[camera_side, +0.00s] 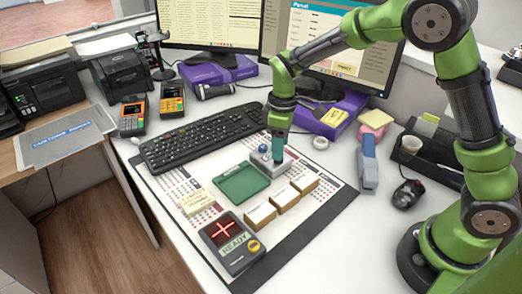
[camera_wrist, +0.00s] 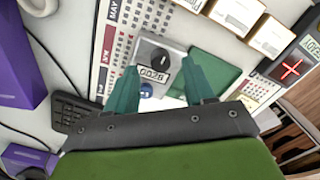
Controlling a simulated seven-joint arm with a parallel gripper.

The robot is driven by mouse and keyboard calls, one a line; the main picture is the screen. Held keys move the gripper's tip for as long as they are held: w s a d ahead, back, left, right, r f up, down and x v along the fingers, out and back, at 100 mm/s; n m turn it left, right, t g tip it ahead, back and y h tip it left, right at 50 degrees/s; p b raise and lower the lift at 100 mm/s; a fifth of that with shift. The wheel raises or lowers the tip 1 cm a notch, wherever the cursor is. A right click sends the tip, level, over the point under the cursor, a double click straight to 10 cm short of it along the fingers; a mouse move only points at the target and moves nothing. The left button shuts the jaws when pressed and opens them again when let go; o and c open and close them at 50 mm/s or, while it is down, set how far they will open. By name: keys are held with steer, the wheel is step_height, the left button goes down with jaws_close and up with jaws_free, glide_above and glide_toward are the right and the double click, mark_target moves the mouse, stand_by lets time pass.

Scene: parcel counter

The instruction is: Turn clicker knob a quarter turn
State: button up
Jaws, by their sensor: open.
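The clicker (camera_side: 264,164) is a small grey box on the desk mat, right of the green pad. In the wrist view the clicker (camera_wrist: 176,72) shows a counter window reading 0028 and a blue button (camera_wrist: 146,90). Its black knob (camera_wrist: 160,54) has a pale pointer mark. My gripper (camera_side: 278,158) points down over the clicker, hiding part of it in the side view. In the wrist view my gripper's (camera_wrist: 160,74) teal fingers are apart, with the counter between them and the knob just ahead of the tips. I see no contact with the knob.
A green pad (camera_side: 242,183) adjoins the clicker. A keyboard (camera_side: 200,137) lies behind left, a blue-grey stapler (camera_side: 368,165) right. Monitors stand behind.

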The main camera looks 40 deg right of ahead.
mark_target(270, 160)
steer(key=shift+f, duration=1.45)
steer(key=shift+c, duration=0.3)
jaws_close()
